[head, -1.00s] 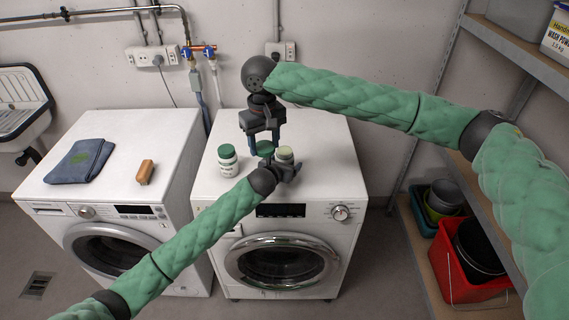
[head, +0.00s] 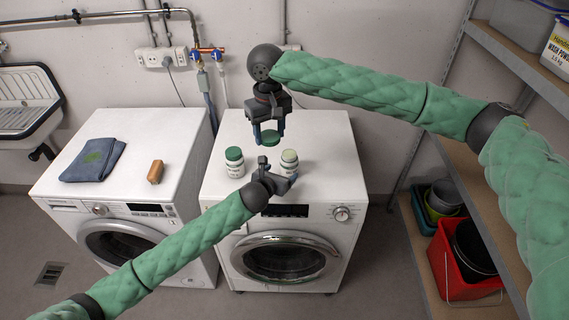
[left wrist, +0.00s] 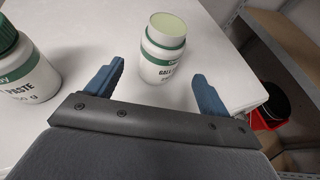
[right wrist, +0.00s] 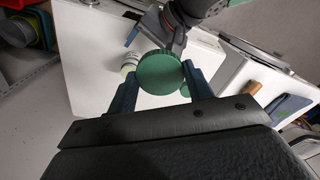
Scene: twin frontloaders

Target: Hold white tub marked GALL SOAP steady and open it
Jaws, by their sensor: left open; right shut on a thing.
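The white tub marked GALL SOAP (left wrist: 163,52) stands upright and lidless on the right washer, its pale contents showing in the left wrist view. In the head view the tub (head: 289,159) is partly hidden behind my left gripper (head: 274,171). My left gripper (left wrist: 158,88) is open, its fingers on the near side of the tub and apart from it. My right gripper (head: 270,136) is shut on the green lid (head: 271,138), held above the washer top behind the tubs. The lid (right wrist: 160,73) also shows between the fingers in the right wrist view.
A second white tub with a green lid (head: 234,162), marked PASTE, stands left of the open tub. The left machine carries a folded blue cloth (head: 93,160) and a brown brush or block (head: 155,171). Shelves (head: 480,190) stand at the right.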

